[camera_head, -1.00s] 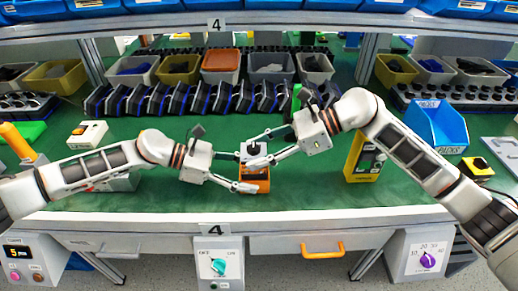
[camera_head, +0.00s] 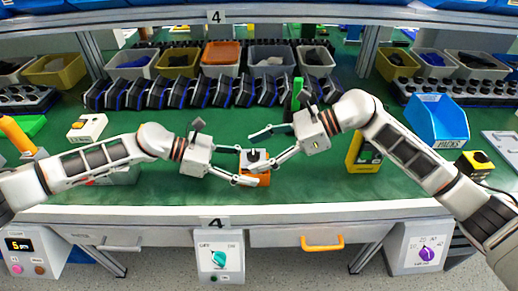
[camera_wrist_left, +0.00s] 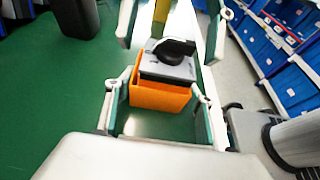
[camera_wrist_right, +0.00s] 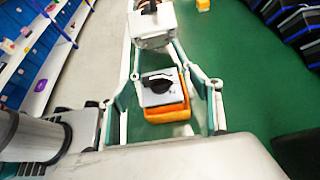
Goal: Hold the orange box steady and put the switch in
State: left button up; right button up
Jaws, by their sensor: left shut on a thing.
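The orange box (camera_head: 262,179) is at the front middle of the green table, partly hidden by the fingers. My left gripper (camera_head: 243,166) is shut on the orange box, which shows between its fingers in the left wrist view (camera_wrist_left: 160,97). The switch (camera_head: 257,158), a grey block with a black knob, sits upright in the box's top. In the right wrist view the switch (camera_wrist_right: 161,88) has orange edges beside and below it. My right gripper (camera_head: 260,150) is open around the switch, with gaps on both sides.
A yellow device (camera_head: 363,153) stands to the right, near a blue bin (camera_head: 437,125). A row of black and blue parts (camera_head: 190,95) lines the back, below several bins. The table's front edge (camera_head: 330,213) is close; green surface is free around the box.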

pick_arm(q)
jog(key=shift+f, duration=0.1)
pick_arm(e)
jog(key=shift+d+r, duration=0.1)
pick_arm(q)
jog(key=o, duration=1.2)
pick_arm(e)
jog(key=v, duration=1.1)
jog(key=shift+d+r, duration=0.2)
jog(key=shift+d, duration=0.15)
pick_arm(q)
jog(key=v, duration=1.2)
